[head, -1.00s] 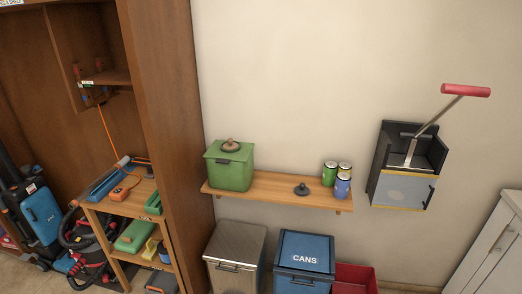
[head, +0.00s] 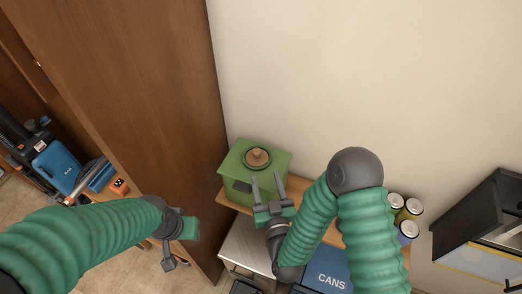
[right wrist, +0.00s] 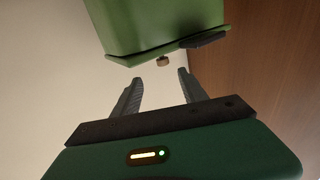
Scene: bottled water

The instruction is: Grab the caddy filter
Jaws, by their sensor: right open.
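The green caddy (head: 240,189) stands on the wooden shelf, with a brown knob in a dark round ring (head: 257,156) on its lid. I take this round piece as the caddy filter, but cannot be sure. My right gripper (head: 267,181) is open and empty in front of the caddy, fingers pointing up toward the lid. In the right wrist view the caddy (right wrist: 155,22) appears upside down, with the knob (right wrist: 162,61) beyond the open fingertips (right wrist: 159,77). My left gripper (head: 176,240) is at lower left, away from the caddy; its jaw gap is unclear.
A brown cabinet side (head: 150,110) rises close left of the caddy. Cans (head: 407,212) stand at the shelf's right, partly behind my right arm. A blue CANS bin (head: 328,272) and a metal bin (head: 245,247) are below. A wall-mounted crusher (head: 480,225) is at right.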

